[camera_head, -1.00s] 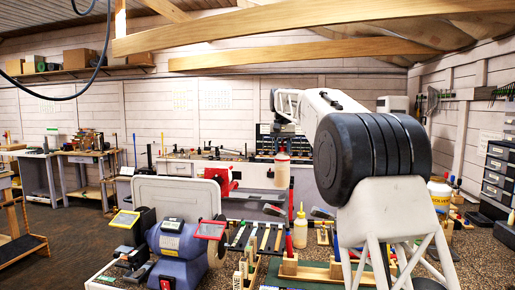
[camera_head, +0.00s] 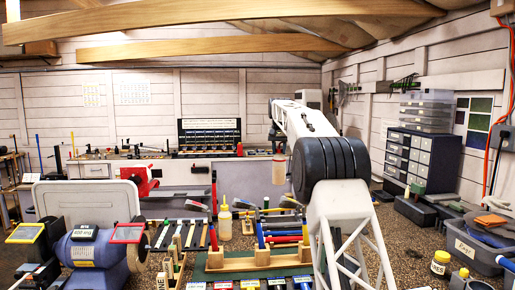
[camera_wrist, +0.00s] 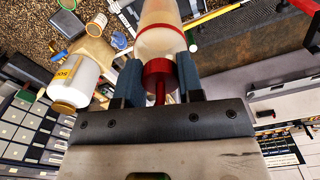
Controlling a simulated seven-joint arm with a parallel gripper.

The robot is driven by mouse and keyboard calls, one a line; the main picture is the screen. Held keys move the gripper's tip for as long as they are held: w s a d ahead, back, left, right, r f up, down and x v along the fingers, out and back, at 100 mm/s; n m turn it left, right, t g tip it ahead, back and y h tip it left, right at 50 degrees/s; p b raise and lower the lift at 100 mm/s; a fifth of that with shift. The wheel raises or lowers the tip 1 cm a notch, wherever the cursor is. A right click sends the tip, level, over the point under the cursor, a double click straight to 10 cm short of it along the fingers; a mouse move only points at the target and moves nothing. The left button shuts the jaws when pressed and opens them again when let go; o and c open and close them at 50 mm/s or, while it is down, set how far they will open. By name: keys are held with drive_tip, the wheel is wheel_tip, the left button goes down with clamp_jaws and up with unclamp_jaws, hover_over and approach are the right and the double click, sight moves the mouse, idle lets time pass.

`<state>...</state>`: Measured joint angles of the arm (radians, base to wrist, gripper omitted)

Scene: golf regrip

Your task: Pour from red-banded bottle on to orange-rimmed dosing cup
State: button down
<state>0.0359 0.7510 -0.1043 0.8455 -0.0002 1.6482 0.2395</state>
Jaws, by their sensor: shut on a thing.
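The red-banded bottle, pale and translucent, hangs in the air in the head view (camera_head: 279,172), looking about upright. In the wrist view the bottle (camera_wrist: 160,40) has a red cap and band between the blue fingers of my gripper (camera_wrist: 160,82). My gripper is shut on it near the cap end. In the head view the fingers are too small to make out. A small pale cup with an orange-looking rim (camera_wrist: 97,25) stands on the speckled bench in the wrist view, apart from the bottle; it may be the dosing cup. I cannot pick it out in the head view.
A white bottle with a yellow label (camera_wrist: 76,82) stands near the cup. A yellow-tipped squeeze bottle (camera_head: 225,220), a wooden rack (camera_head: 262,258) and a blue grinder (camera_head: 95,250) crowd the bench. A grey bin (camera_head: 478,245) is at right. Speckled bench right of my arm is partly clear.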

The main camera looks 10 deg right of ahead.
drive_tip(key=d+f+m, duration=0.1)
drive_tip(key=d+f, duration=0.1)
drive_tip(key=d, duration=0.8)
drive_tip(key=w+d+f+m, duration=0.1)
drive_tip(key=d+f, duration=0.1)
drive_tip(key=d, duration=0.9)
drive_tip(key=shift+w+f, duration=0.15)
drive_tip(key=shift+f, duration=0.15)
wheel_tip(320, 180, down, 14)
drive_tip(key=w+a+t+y, duration=0.1)
drive_tip(key=w+t+y, duration=0.1)
drive_tip(key=t+y, duration=0.4)
drive_tip(key=t, duration=0.5)
drive_tip(key=shift+y, duration=0.3)
idle(0.8)
drive_tip(key=shift+f+t+y, duration=0.5)
drive_tip(key=shift+f+t, duration=0.15)
drive_tip(key=shift+t, duration=0.45)
idle(1.7)
